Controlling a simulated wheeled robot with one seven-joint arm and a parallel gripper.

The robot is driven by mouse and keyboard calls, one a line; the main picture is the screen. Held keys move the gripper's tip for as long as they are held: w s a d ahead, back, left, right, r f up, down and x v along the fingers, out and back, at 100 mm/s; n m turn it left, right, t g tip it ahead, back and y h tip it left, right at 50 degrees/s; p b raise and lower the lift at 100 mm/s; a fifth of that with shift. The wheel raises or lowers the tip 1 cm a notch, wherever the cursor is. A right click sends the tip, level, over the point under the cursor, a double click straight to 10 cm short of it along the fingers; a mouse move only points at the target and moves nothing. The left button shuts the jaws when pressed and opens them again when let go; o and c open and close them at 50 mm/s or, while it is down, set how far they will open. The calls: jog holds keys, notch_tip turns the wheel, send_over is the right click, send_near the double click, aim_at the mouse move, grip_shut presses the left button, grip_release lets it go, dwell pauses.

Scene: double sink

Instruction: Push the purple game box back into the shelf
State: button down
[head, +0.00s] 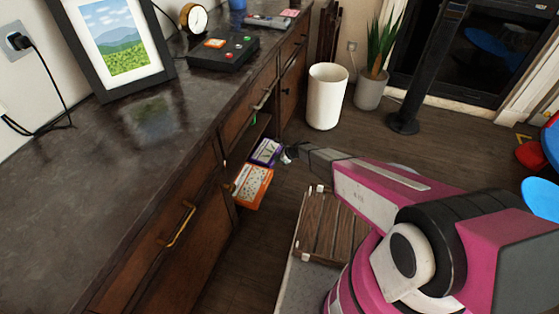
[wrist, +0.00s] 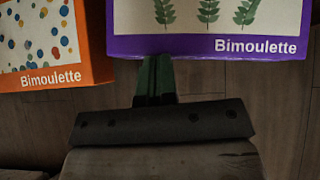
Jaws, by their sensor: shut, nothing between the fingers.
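The purple game box (head: 266,151) sticks out of an open shelf in the wooden cabinet in the head view. In the wrist view the purple box (wrist: 210,47) shows its front edge with the word "Bimoulette" and leaf pictures. My gripper (head: 288,153) is at the box's outer end. In the wrist view my gripper (wrist: 154,62) is shut and empty, with its fingertips at the box's purple front edge. They look to be touching it or very close; I cannot tell which.
An orange game box (head: 252,187) sticks out beside the purple one, on its left in the wrist view (wrist: 60,78). The cabinet (head: 180,235) has a dark countertop (head: 70,215). A wooden crate (head: 328,228) and white bin (head: 327,96) stand on the floor.

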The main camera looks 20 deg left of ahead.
aim_at(254, 155)
jog(key=a, duration=1.4)
jog(key=shift+w+a, duration=0.25)
jog(key=shift+d+r, duration=0.15)
jog(key=shift+d, duration=0.05)
jog(key=d, duration=1.2)
jog(key=shift+s+d+r, duration=0.2)
jog(key=shift+d+r, duration=0.05)
jog(key=s+d+r+n+h, duration=0.2)
jog(key=d+r+n, duration=0.3)
jog(key=d+r, duration=0.75)
jog(key=s+d+r+n+h, duration=0.2)
jog(key=d+r+n, duration=0.3)
jog(key=d+r, duration=0.7)
jog(key=s+d+r+n+h, duration=0.1)
jog(key=s+d+r, duration=0.3)
jog(key=d, duration=0.4)
jog(key=s+d+r+n+h, duration=0.2)
jog(key=s+d+r+n, duration=0.2)
jog(key=d+r, duration=0.2)
jog(key=s+d+r+n+h, duration=0.2)
jog(key=d+r, duration=0.4)
jog(key=d, duration=0.3)
jog(key=shift+s+d+n, duration=0.35)
jog(key=shift+s+n, duration=0.25)
jog(key=shift+s, duration=0.6)
